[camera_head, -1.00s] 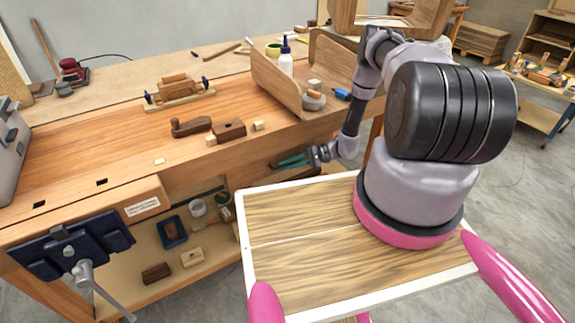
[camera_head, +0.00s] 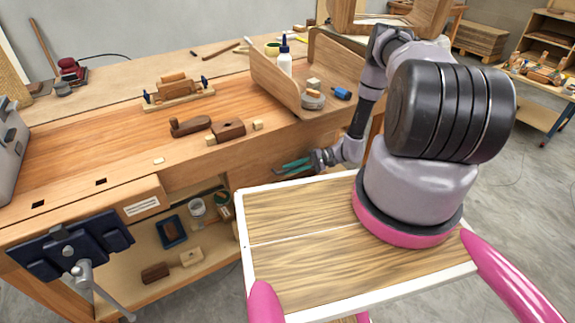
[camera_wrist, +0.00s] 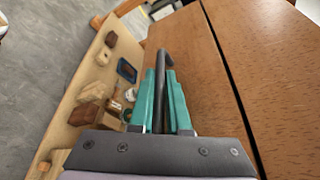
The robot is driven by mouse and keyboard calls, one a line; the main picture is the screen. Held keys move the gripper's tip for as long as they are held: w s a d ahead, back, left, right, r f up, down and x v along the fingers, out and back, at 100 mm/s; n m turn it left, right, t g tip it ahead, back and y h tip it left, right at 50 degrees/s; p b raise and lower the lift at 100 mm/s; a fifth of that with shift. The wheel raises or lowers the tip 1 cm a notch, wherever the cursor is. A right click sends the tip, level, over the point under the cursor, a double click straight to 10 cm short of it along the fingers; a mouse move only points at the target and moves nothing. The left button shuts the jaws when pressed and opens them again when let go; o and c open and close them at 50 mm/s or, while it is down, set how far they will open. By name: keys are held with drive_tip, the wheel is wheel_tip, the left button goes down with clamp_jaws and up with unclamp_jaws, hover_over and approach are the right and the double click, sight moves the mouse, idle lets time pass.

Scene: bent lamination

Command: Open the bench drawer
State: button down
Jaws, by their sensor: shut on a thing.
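My gripper (camera_head: 290,165) is low at the front of the wooden bench (camera_head: 110,135), just beyond my white-rimmed deck. In the wrist view, my gripper (camera_wrist: 160,100) has its teal fingers closed on both sides of a dark bar handle (camera_wrist: 161,62). The wooden drawer front (camera_wrist: 195,65) lies right beside the handle. A dark gap runs along its right side, between it and another wooden panel (camera_wrist: 270,75). How far out the drawer stands cannot be told; its inside is not seen.
A navy vise (camera_head: 70,245) sticks out at the bench's left front. A lower shelf (camera_head: 215,235) holds cans, a blue frame and wooden blocks. A wooden plane (camera_head: 190,126) and a curved wooden piece (camera_head: 275,85) rest on top. Open floor lies at the right.

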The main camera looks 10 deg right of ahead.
drive_tip(key=s+d, duration=0.3)
drive_tip(key=s, duration=0.7)
drive_tip(key=s+d, duration=0.4)
drive_tip(key=s, duration=0.7)
drive_tip(key=shift+s, duration=0.2)
drive_tip(key=c, duration=1.2)
unclamp_jaws()
drive_tip(key=shift+o, duration=0.2)
drive_tip(key=shift+d, duration=0.1)
drive_tip(key=v, duration=1)
drive_tip(key=shift+d, duration=0.35)
